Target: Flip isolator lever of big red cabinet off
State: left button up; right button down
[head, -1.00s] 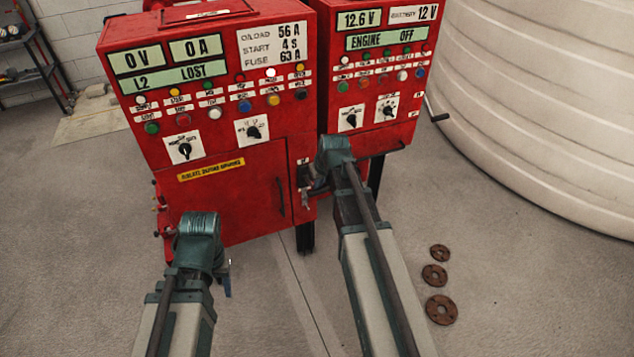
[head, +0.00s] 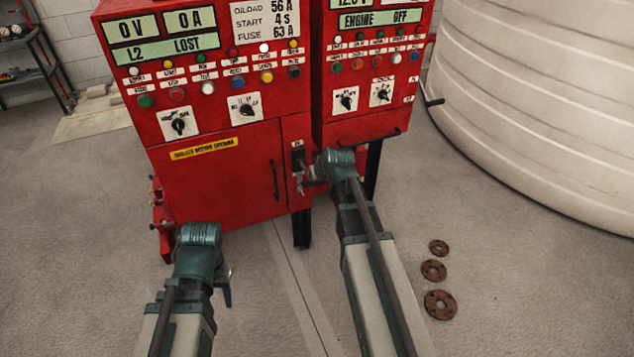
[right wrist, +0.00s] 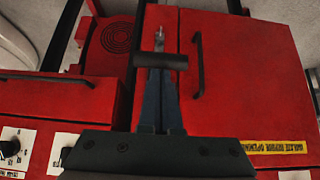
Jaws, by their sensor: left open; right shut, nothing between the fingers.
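The big red cabinet (head: 222,190) stands left of centre in the head view, with a closed door and a yellow label. Its dark isolator switch (head: 298,158) is on the narrow panel right of the door. My right gripper (head: 308,184) is shut and empty just below this switch. In the right wrist view the shut fingers (right wrist: 160,85) point at the cabinet front. A black crossbar (right wrist: 174,62), apparently the lever handle, lies across their tips. Contact cannot be told. My left gripper (head: 226,288) is open and empty, low in front of the cabinet.
A smaller red cabinet (head: 372,75) stands close on the right. A big cream ribbed tank (head: 545,120) fills the far right. Several rusty flanges (head: 440,304) lie on the floor right of my right arm. A black door handle (head: 275,180) sticks out left of the switch.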

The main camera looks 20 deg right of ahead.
pick_arm(q)
notch_tip(320, 180, down, 14)
jog(key=b, duration=1.3)
jog(key=shift+r, duration=0.2)
pick_arm(e)
notch_tip(320, 180, down, 10)
jog(key=t, duration=0.2)
jog(key=shift+f, duration=0.15)
pick_arm(q)
jog(key=shift+s, duration=0.1)
